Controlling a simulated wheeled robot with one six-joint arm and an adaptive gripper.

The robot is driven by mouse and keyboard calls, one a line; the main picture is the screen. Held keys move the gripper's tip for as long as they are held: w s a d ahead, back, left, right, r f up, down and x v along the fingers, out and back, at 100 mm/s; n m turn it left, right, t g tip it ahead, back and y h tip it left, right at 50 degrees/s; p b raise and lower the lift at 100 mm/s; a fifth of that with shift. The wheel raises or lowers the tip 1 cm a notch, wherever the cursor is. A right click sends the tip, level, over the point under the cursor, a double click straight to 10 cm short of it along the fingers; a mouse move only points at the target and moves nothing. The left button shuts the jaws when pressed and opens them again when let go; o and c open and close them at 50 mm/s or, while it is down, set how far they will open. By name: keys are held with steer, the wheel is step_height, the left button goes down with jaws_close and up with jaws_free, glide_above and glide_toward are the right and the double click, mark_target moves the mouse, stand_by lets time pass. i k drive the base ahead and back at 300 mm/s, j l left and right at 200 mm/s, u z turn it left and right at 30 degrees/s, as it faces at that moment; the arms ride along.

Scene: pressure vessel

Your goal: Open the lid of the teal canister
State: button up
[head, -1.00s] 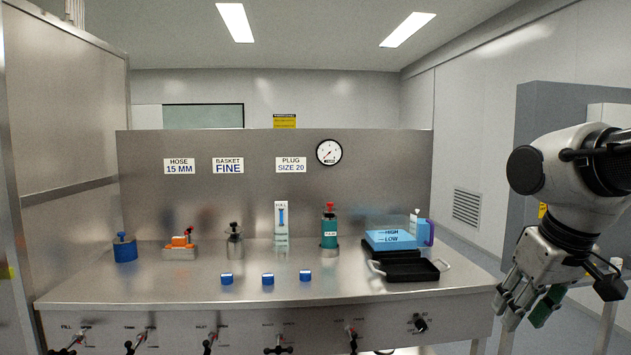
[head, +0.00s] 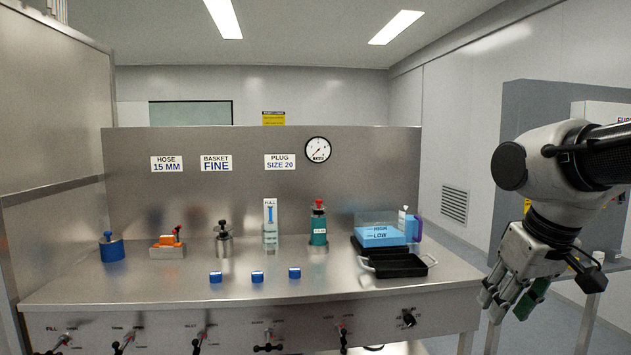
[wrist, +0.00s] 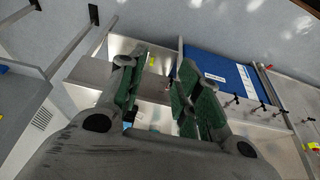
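The teal canister (head: 318,227) stands upright on the steel bench, right of the middle, against the back panel. Its lid is on top, with a red knob (head: 319,204) above it. A pale label is on its front. My gripper (head: 510,300) hangs at the right, beyond the bench's right end and well apart from the canister. In the wrist view, its two green-padded fingers (wrist: 158,95) stand apart with nothing held between them. The canister cannot be made out in the wrist view.
A black tray (head: 398,268) and a blue bin marked HIGH and LOW (head: 380,236) stand right of the canister. Blue blocks (head: 257,277) lie in front. A blue pot (head: 112,249) stands far left. Valve handles (head: 268,347) line the front panel. The bench front is mostly clear.

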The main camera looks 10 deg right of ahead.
mark_target(318, 207)
steer(key=i+j, duration=0.1)
steer(key=i, duration=1.25)
